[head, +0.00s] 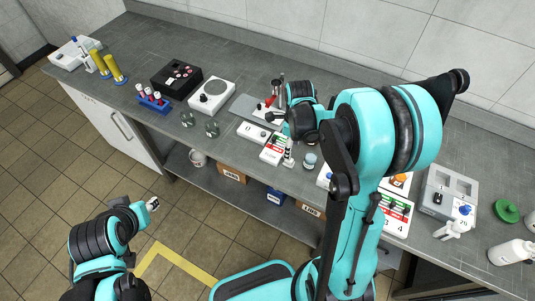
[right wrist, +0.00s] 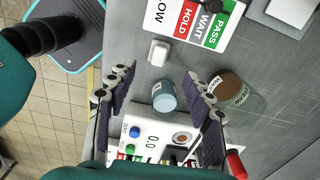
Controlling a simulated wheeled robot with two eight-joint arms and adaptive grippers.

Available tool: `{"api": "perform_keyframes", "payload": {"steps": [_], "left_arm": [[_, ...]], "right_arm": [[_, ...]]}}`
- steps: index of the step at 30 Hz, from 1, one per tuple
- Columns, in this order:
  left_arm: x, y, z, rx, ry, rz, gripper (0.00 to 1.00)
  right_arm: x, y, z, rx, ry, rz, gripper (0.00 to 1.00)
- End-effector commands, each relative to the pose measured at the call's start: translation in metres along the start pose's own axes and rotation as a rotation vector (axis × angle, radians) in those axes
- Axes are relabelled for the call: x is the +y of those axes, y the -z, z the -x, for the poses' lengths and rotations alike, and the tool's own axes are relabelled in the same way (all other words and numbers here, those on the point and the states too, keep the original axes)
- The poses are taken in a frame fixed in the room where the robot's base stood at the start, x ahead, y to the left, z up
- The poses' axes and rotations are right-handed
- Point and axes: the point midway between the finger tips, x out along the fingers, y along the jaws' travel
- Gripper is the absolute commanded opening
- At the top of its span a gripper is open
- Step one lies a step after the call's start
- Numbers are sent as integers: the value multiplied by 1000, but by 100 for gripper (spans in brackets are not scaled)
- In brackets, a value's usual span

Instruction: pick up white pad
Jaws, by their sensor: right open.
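A small white block, which looks like the white pad (right wrist: 159,52), lies on the grey bench in the right wrist view, close to the edge of a card. My right gripper (right wrist: 158,92) is open and empty of any grip. Its fingers frame a light blue-lidded jar (right wrist: 164,95), and the pad shows beyond the fingertips, towards the top of the picture. In the head view my right arm hides much of this part of the bench, and I cannot pick out the pad surely there. My left gripper (head: 152,203) hangs low over the floor, away from the bench; its fingers are too small to judge.
A white device (right wrist: 160,132) with a display and a brown-lidded jar (right wrist: 226,86) stand near the fingers. In the head view, a hotplate (head: 211,95), black box (head: 176,78) and tube rack (head: 153,101) stand left.

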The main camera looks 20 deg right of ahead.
Motion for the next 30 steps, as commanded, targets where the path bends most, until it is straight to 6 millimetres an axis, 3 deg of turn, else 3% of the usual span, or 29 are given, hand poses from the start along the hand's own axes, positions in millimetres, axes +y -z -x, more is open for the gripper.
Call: {"api": "perform_keyframes", "payload": {"steps": [11, 18, 28, 30], "left_arm": [[0, -6, -9, 0, 0, 0, 36], [0, -14, -19, 0, 0, 0, 36], [0, -14, -19, 0, 0, 0, 36], [0, -14, -19, 0, 0, 0, 36]], "right_arm": [[-2, 1, -40, 8, -12, -62, 52], [0, 2, -76, 7, -11, -60, 52], [1, 2, -83, 7, -11, -59, 52], [1, 2, -83, 7, -11, -59, 36]]}}
